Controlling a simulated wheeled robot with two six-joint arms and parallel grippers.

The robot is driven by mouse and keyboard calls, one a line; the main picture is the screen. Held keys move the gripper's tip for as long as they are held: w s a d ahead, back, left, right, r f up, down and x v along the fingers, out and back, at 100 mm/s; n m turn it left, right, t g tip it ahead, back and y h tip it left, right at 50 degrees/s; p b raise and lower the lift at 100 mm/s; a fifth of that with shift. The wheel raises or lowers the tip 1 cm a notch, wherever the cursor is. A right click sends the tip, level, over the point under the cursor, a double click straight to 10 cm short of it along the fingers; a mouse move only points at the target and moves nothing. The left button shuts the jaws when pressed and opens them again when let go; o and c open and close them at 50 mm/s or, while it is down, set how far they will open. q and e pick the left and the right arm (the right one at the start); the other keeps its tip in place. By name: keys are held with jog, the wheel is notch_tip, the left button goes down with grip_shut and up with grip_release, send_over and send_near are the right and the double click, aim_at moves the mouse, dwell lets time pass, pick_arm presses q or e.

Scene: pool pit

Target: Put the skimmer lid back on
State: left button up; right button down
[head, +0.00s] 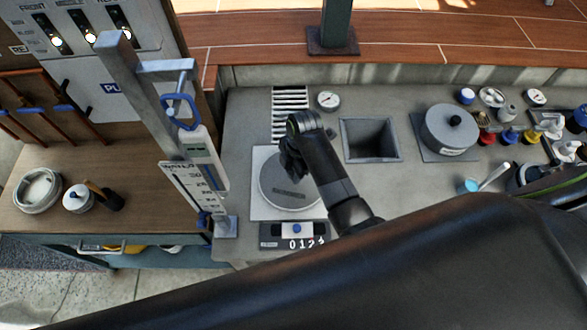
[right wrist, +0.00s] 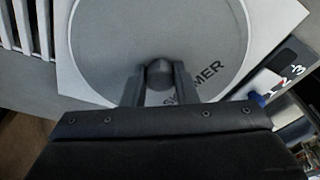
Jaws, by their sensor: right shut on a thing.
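The skimmer lid is a round grey disc (head: 285,203) marked SKIMMER, lying within a pale square plate (head: 262,158) on the grey deck. Its dark knob (right wrist: 160,73) stands between the two fingers of my right gripper (head: 291,172) in the right wrist view. The right gripper (right wrist: 160,80) is shut on the knob. The lid (right wrist: 110,35) fills much of that view and looks roughly centred in the plate (right wrist: 72,75). I cannot tell whether it sits flush. My left gripper is not in view.
A numbered counter (head: 293,235) sits in front of the plate. A slotted grate (head: 290,110) and gauge (head: 328,100) lie behind it. To the right are an open square pit (head: 370,137) and a round grey lidded pot (head: 447,130). A metal post (head: 150,100) stands left.

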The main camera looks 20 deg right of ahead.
jog(key=shift+f, duration=0.3)
dwell(0.9)
jog(key=c, duration=1.1)
grip_release()
jog(key=shift+o, duration=1)
jog(key=shift+r, duration=2.5)
jog(key=shift+r, duration=2)
